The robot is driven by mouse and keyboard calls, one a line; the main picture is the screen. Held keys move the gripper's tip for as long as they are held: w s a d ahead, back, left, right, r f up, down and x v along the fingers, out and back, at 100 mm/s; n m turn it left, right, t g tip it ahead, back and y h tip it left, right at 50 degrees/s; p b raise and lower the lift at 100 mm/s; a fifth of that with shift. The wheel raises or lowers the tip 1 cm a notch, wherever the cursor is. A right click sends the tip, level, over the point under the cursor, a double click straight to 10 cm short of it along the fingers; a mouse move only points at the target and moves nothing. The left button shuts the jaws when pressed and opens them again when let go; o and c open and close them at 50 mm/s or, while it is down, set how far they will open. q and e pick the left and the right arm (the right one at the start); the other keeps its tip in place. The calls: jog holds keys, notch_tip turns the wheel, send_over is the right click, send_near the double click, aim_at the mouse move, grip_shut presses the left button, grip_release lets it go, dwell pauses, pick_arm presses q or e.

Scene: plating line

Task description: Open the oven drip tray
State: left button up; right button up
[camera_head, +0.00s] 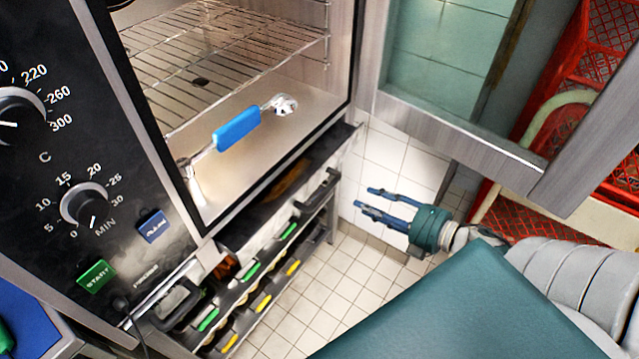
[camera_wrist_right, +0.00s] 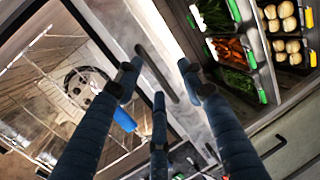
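The oven (camera_head: 95,150) stands at the left in the head view, its glass door (camera_head: 450,60) swung open to the right. Below the chamber opening runs a dark ledge (camera_head: 322,152), which looks like the drip tray front; I cannot tell how far out it is. In the wrist view a steel strip with a dark bar (camera_wrist_right: 156,74) lies beyond the fingers, perhaps its handle. My right gripper (camera_head: 364,197) is open and empty, to the right of the ledge and apart from it. Its spread fingers also show in the wrist view (camera_wrist_right: 158,80). My left gripper is out of view.
A blue-handled tool (camera_head: 237,130) lies in the chamber below wire racks (camera_head: 200,50). Under the oven, a rack holds bins with green and yellow tabs (camera_head: 251,272); vegetables show in the wrist view (camera_wrist_right: 228,50). Red crates (camera_head: 600,130) stand behind the door.

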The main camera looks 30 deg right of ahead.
aim_at(330, 188)
jog(key=shift+n+y, duration=0.6)
jog(key=shift+n, duration=0.3)
jog(key=w+a, duration=0.1)
jog(key=w, duration=0.2)
jog(key=w+a, duration=0.2)
jog(key=w+a+r, duration=0.1)
jog(key=w+a, duration=0.1)
jog(key=w, duration=0.1)
jog(key=shift+w+a, duration=0.15)
jog(key=shift+w, duration=0.2)
jog(key=shift+w+a+f, duration=0.2)
jog(key=shift+w+a, duration=0.05)
jog(key=shift+w, duration=0.3)
jog(key=shift+w+a+f, duration=0.1)
jog(key=shift+w, duration=0.15)
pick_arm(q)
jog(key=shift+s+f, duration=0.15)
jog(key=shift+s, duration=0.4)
pick_arm(e)
jog(key=shift+c, duration=0.8)
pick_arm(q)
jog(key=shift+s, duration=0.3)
pick_arm(e)
grip_shut()
